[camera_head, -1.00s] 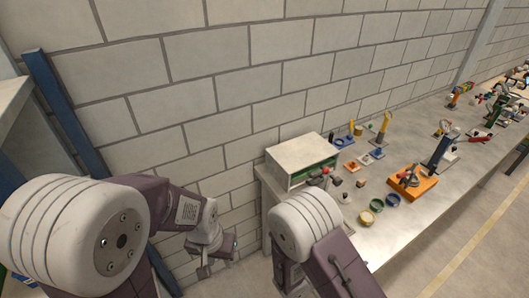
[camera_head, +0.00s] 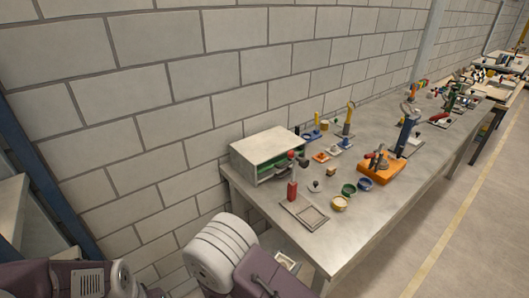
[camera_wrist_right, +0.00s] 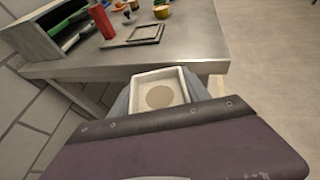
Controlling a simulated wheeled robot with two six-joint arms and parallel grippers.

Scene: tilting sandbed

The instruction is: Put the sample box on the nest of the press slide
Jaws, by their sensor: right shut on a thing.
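The sample box (camera_wrist_right: 139,85) is a small cream open-topped box with a brown round patch inside. My right gripper (camera_wrist_right: 158,98) is shut on it, with grey fingers at its sides, in front of and below the bench edge in the right wrist view. In the head view the box (camera_head: 286,259) shows small beyond my right arm. A red upright post (camera_head: 292,190) stands on a flat base with a raised square frame (camera_head: 325,218), which looks like the press slide's nest. The frame (camera_wrist_right: 134,42) is empty in the wrist view. My left gripper is out of view.
The grey bench (camera_head: 345,240) runs along the block wall. A grey shelf box (camera_head: 262,147) stands behind the red post. Yellow (camera_head: 339,204), green (camera_head: 349,190) and blue (camera_head: 365,184) round pieces and an orange fixture (camera_head: 381,170) stand to the right. The bench's front strip is clear.

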